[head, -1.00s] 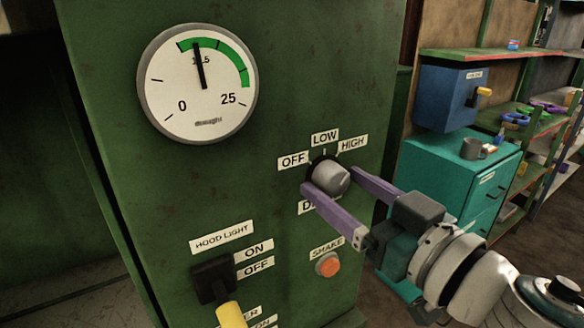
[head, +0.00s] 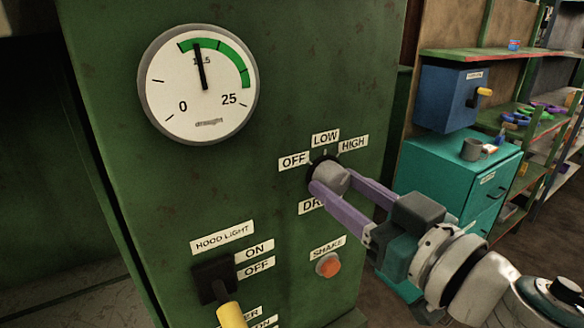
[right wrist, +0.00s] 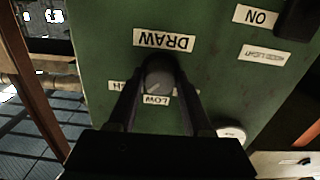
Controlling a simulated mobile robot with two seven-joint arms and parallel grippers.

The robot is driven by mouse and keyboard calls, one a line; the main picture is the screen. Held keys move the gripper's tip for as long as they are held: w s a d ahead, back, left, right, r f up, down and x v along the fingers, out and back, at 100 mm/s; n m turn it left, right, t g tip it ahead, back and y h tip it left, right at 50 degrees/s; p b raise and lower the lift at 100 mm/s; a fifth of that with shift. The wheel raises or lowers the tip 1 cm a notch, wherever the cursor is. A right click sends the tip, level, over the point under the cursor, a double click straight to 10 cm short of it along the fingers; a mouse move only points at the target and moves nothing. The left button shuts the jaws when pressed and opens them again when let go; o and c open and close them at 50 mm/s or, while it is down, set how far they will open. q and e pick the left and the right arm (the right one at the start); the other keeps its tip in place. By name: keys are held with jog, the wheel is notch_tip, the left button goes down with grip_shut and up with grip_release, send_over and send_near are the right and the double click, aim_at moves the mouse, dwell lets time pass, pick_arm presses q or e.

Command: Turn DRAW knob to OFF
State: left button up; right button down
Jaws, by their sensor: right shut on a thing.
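The DRAW knob (head: 328,174) is a grey round knob on the green cabinet face, with OFF (head: 293,161), LOW (head: 325,138) and HIGH (head: 353,143) labels around its top. Its DRAW label below is partly covered by a finger in the head view. My right gripper (head: 335,185) is shut on the knob, a purple finger on each side. The right wrist view shows the knob (right wrist: 158,75) between the dark fingers, upside down, with a pale mark pointing toward the LOW label (right wrist: 156,99). My left gripper is not in view.
A draught gauge (head: 197,84) sits above left, its needle in the green band. A HOOD LIGHT lever with a yellow handle (head: 231,314) and an orange SHAKE button (head: 328,265) are below. A teal cabinet (head: 455,180) and shelves stand at right.

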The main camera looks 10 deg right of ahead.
jog(key=n, duration=0.8)
jog(key=shift+d+n, duration=0.1)
jog(key=shift+n, duration=0.2)
jog(key=n+b, duration=0.1)
jog(key=n, duration=0.5)
jog(key=shift+n+b, duration=0.45)
jog(key=shift+n, duration=0.95)
jog(key=shift+r+n, duration=0.1)
jog(key=shift+n, duration=0.2)
jog(key=shift+c, duration=1.6)
grip_release()
